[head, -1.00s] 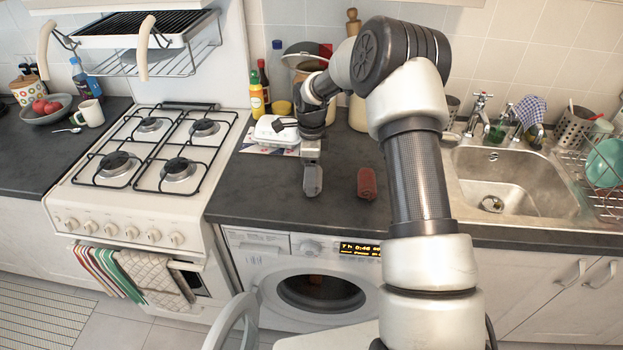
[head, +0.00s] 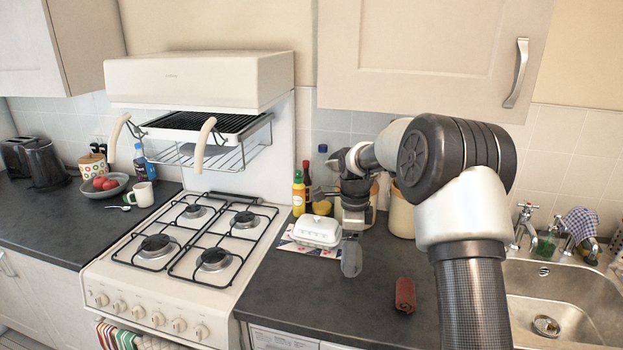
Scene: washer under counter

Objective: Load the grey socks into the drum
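The grey socks (head: 351,258), a small elongated roll, hang below my gripper (head: 353,236) in the head view. My gripper appears shut on their upper end, though the fingertips are small and partly hidden. The socks are a little above the dark counter, in front of the white butter dish. The washer's top edge (head: 283,338) just shows at the bottom of the view, under the counter. Its drum and door are out of view now.
A rolled red pair of socks (head: 405,295) lies on the counter (head: 310,290) to the right. The gas hob (head: 195,240) is left, the sink (head: 560,300) right. The counter front is clear.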

